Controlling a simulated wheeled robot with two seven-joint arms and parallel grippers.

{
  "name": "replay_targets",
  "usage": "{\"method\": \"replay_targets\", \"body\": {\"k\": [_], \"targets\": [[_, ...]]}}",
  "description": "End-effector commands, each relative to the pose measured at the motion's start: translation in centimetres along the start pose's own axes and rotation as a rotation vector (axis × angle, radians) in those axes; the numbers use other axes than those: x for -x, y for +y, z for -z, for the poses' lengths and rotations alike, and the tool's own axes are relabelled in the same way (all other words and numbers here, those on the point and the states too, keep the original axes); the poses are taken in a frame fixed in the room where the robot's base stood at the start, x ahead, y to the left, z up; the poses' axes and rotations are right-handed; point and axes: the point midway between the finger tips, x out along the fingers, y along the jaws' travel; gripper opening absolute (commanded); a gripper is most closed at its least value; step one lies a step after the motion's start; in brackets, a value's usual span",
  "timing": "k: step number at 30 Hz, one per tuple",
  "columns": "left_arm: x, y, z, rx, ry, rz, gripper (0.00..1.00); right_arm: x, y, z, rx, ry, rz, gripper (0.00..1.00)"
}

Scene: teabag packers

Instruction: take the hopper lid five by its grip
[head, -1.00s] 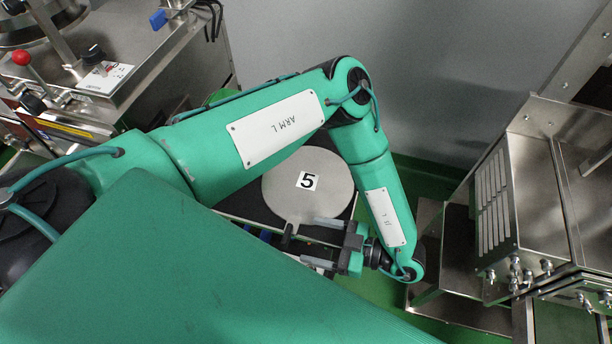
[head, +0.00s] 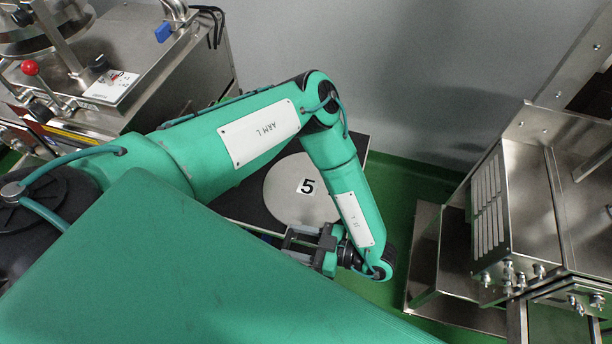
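The hopper lid five (head: 284,193) is a flat grey round plate with a black "5" on a white label. It lies on a dark surface in the middle of the head view, its right edge covered by my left forearm. My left gripper (head: 298,243) is at the lid's near edge, fingers pointing left. The lid's grip is not clear there; the gripper hides that spot. Whether the fingers are open or shut on the grip cannot be made out. My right gripper is not in view.
A dark stand top (head: 240,203) is under the lid. A steel machine (head: 150,75) with a red-knobbed lever (head: 30,68) stands at upper left. Another steel machine (head: 530,200) with a vented box is on the right. Green floor (head: 400,190) shows between.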

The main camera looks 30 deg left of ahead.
Motion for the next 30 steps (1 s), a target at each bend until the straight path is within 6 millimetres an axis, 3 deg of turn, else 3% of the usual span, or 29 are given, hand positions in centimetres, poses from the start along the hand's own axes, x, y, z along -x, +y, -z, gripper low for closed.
{"method": "replay_targets", "body": {"k": [11,17,23,30], "targets": [[0.1,0.1,0.2,0.002,0.001,0.000,0.16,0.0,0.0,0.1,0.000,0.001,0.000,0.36],[0.3,0.1,1.5,0.002,-0.001,-0.001,0.16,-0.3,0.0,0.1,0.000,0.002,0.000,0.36],[0.7,0.2,4.3,0.003,-0.001,-0.002,0.16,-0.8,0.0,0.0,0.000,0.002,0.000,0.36],[1.5,0.2,9.7,0.005,-0.001,-0.003,0.16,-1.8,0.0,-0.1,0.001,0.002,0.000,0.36]]}}
